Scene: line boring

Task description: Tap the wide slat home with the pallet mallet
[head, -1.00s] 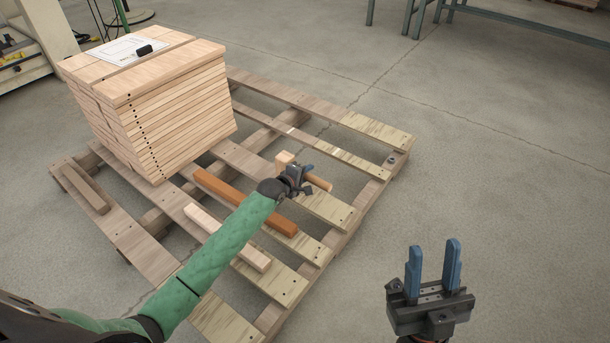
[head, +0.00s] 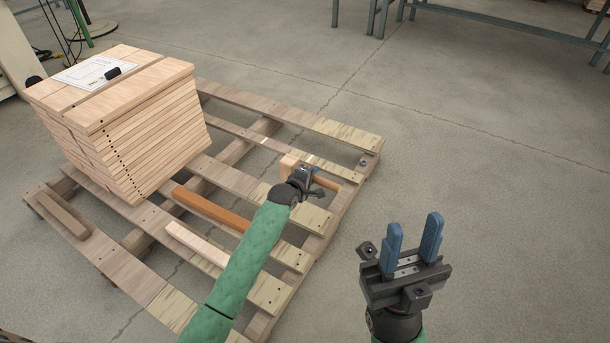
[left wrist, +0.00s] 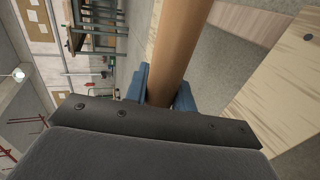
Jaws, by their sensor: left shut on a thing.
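The pallet mallet has a light wooden head (head: 288,163) and a round brown handle that also shows in the left wrist view (left wrist: 181,40). My left gripper (head: 307,175) is shut on the handle and holds the mallet over the right part of the pallet (head: 345,129). The gripper and arm hide part of the mallet and the boards beneath. Whether the head touches a board I cannot tell. Several deck slats run across the pallet; which one is the wide slat is not clear. My right gripper (head: 414,228) is open and empty, right of the pallet over bare floor.
A tall stack of boards (head: 150,122) stands on the pallet's left part, with a paper sheet (head: 92,72) on top. An orange-brown bar (head: 212,208), a pale bar (head: 196,244) and a grey-brown block (head: 63,215) lie on the pallet. Floor on the right is clear.

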